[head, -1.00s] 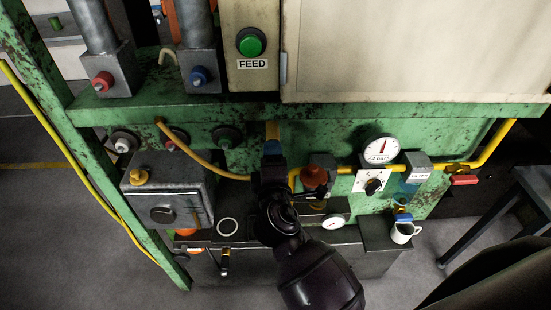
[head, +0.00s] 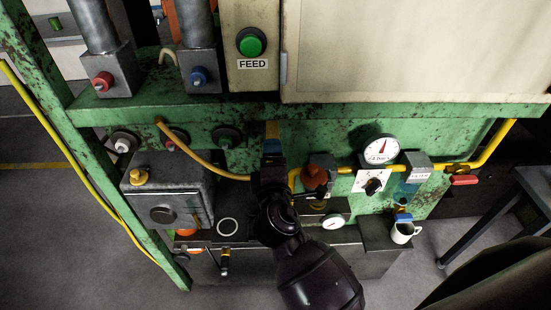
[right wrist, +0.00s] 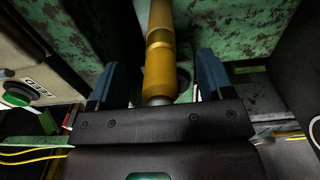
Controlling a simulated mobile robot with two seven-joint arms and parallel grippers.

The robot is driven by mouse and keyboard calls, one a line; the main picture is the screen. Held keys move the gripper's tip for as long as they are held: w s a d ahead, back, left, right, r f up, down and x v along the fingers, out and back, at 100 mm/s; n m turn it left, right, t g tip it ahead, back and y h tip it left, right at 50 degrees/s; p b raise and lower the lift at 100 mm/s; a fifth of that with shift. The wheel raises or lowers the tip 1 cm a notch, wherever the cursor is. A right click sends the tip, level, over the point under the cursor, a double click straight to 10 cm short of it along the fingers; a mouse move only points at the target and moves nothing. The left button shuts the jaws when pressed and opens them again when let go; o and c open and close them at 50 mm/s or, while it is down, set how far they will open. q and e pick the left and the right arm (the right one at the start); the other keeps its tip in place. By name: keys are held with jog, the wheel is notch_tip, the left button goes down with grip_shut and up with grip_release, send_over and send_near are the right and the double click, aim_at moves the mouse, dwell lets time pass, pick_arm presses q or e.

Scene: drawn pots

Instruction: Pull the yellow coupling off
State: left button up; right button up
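The yellow coupling (right wrist: 158,65) is a yellow-orange cylinder in the right wrist view, with a darker groove near its top and a grey metal end at the bottom. In the head view only a short piece of yellow (head: 272,129) shows above my right gripper (head: 272,150), against the green machine. In the right wrist view the two blue fingers of my right gripper (right wrist: 157,75) stand on either side of the coupling, with a visible gap on both sides. The gripper is open around it. My left gripper is not in view.
A green FEED button (head: 251,42) sits above the green beam. A curved yellow hose (head: 190,150) runs left of the gripper.

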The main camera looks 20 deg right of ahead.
jog(key=shift+o, duration=0.8)
jog(key=shift+w+d+r, duration=0.45)
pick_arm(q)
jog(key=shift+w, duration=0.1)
pick_arm(e)
jog(key=shift+s+f, duration=0.1)
jog(key=shift+s+a+f, duration=0.25)
jog(key=shift+s, duration=0.15)
jog(key=s, duration=0.1)
jog(key=s+b, duration=0.1)
jog(key=s+a, duration=0.1)
jog(key=shift+f, duration=0.4)
pick_arm(q)
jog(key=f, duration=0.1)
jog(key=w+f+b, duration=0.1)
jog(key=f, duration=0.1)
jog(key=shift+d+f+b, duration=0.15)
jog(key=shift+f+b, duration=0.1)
jog(key=shift+b, duration=0.05)
pick_arm(e)
jog(key=v, duration=0.7)
jog(key=shift+s+a+r, duration=0.2)
jog(key=shift+s+r, duration=0.1)
